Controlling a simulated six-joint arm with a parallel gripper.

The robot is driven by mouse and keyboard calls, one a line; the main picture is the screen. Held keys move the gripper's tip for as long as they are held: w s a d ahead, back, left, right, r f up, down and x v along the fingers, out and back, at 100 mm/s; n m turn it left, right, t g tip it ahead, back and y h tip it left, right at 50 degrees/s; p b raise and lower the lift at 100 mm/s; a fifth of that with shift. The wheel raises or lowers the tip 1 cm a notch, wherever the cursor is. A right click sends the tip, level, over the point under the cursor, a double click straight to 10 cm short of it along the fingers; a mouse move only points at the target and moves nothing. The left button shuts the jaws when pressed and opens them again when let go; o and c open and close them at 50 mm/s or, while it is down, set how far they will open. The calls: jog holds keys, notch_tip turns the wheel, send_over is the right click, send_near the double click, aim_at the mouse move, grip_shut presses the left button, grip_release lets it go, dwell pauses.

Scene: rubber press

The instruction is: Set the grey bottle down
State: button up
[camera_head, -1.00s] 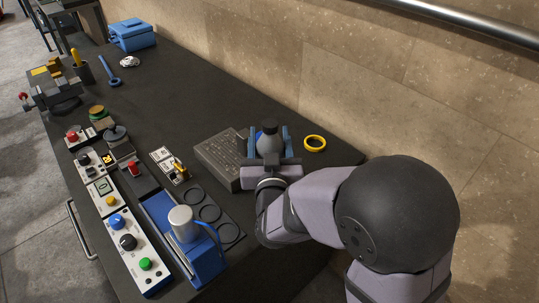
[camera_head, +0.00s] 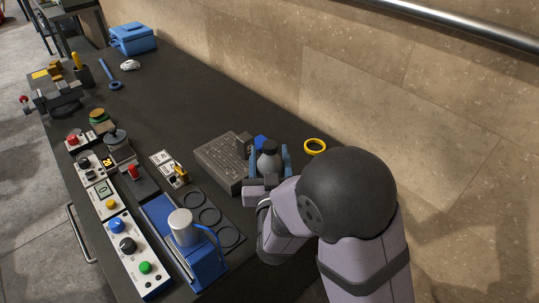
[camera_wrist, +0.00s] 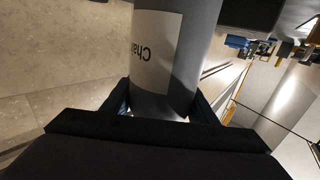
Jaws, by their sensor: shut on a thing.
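The grey bottle (camera_head: 268,163) with a dark cap is upright between the blue fingers of my gripper (camera_head: 268,166), to the right of the dark grey slab. In the wrist view, the grey bottle (camera_wrist: 195,45) fills the middle, with a white label partly reading "Cha". The fingers of my gripper (camera_wrist: 163,108) are shut on it from both sides. The bottle's base is hidden behind my gripper in the head view, so I cannot tell whether it touches the table (camera_head: 190,100).
A grey slab (camera_head: 217,158) with a small block (camera_head: 244,146) lies just left of the bottle. A blue object (camera_head: 262,142) is behind it. A yellow ring (camera_head: 315,146) lies to the right. Black rings (camera_head: 212,217) and a blue press (camera_head: 190,240) are at front left.

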jog(key=shift+r, duration=0.1)
jog(key=o, duration=1.6)
jog(key=shift+f, duration=0.25)
jog(key=shift+r, duration=0.1)
jog(key=shift+s+b, duration=0.45)
jog(key=shift+s, duration=0.8)
jog(key=shift+s+d+r+p, duration=0.15)
jog(key=shift+r+p, duration=0.1)
jog(key=shift+p, duration=1.4)
